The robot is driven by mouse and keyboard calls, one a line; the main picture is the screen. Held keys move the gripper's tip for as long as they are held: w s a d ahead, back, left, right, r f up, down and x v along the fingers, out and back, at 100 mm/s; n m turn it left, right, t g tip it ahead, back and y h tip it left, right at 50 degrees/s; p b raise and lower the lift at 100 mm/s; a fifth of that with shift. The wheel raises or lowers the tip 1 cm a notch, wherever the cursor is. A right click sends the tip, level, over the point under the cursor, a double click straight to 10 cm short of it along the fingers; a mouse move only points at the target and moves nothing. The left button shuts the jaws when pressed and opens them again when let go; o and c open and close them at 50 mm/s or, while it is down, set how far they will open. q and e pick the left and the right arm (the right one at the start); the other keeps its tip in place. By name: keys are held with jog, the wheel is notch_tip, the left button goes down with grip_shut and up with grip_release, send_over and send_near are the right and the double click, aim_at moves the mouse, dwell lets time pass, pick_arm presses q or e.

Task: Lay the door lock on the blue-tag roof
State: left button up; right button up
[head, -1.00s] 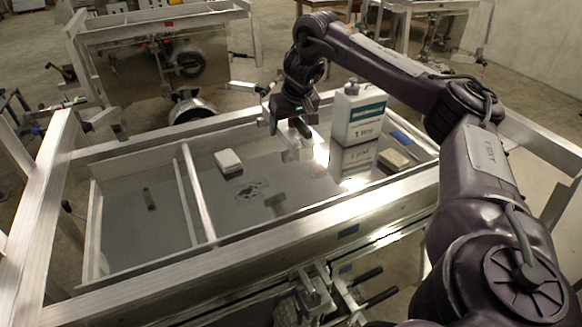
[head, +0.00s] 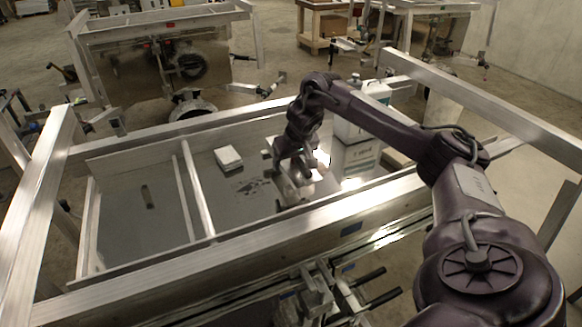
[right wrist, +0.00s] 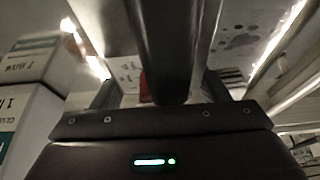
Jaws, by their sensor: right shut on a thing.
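My right gripper (head: 292,178) is low over the shiny metal roof panel (head: 120,225) of the near trailer. It is shut on a pale metallic piece, taken to be the door lock (head: 294,192); its shape is mostly hidden by the gripper. I cannot tell whether the piece touches the panel. In the right wrist view the fingers (right wrist: 160,92) stand on either side of a dark bar-like part, with a small red patch beside it. My left gripper is not in view.
A raised crossbar (head: 197,190) divides the panel. Raised frame rails surround it. The left bay is mostly clear.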

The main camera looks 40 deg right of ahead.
notch_tip(320, 180, down, 2)
jog(key=shift+f, duration=0.1)
jog(key=shift+w+f, duration=0.15)
jog(key=shift+f, duration=0.05)
jog(key=o, duration=1.5)
jog(key=shift+f, duration=0.1)
jog(key=b+v, duration=0.1)
jog(key=v, duration=0.5)
jog(key=p+v, duration=0.3)
jog(key=v, duration=0.2)
jog(key=shift+s+r, duration=0.35)
jog(key=shift+r, duration=0.3)
